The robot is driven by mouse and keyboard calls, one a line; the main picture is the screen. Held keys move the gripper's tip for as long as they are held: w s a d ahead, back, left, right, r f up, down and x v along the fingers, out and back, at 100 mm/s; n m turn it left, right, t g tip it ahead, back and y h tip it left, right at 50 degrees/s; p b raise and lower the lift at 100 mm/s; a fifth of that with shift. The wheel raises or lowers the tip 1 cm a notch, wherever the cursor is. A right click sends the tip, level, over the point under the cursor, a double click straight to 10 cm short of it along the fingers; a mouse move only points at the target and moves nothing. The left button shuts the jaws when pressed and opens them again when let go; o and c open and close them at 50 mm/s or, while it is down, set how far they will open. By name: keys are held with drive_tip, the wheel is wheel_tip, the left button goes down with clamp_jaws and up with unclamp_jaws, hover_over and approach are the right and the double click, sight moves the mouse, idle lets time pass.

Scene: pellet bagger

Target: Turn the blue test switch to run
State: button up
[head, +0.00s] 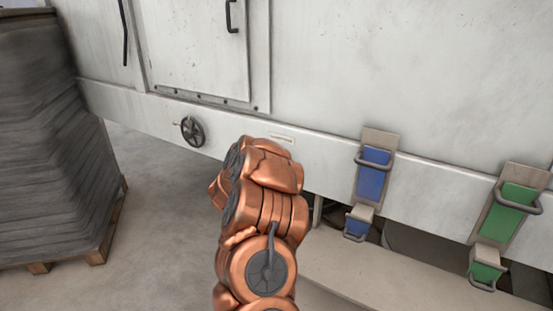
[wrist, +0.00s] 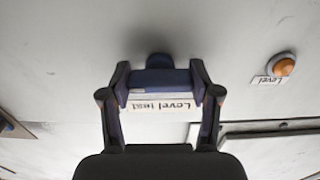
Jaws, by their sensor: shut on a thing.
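In the wrist view a dark blue switch (wrist: 160,60) sits on the pale panel, above a white label (wrist: 165,105) reading "Level test". My gripper (wrist: 160,79) has one finger on each side of the switch and is shut on its blue body. A small blue part of the switch shows beyond the fingertips. The switch's setting cannot be read, and no position marks show. In the head view, my copper arm hides the gripper and the switch.
An orange lamp (wrist: 284,66) labelled "Level" is right of the switch. The head view shows a black handwheel (head: 192,131) on the pale machine, blue (head: 374,178) and green (head: 509,208) latched parts at right, and a grey stack (head: 40,140) on a pallet at left.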

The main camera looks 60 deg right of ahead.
drive_tip(key=o, duration=1.2)
drive_tip(key=shift+c, duration=0.2)
drive_tip(key=a, duration=1.2)
drive_tip(key=shift+s, duration=0.25)
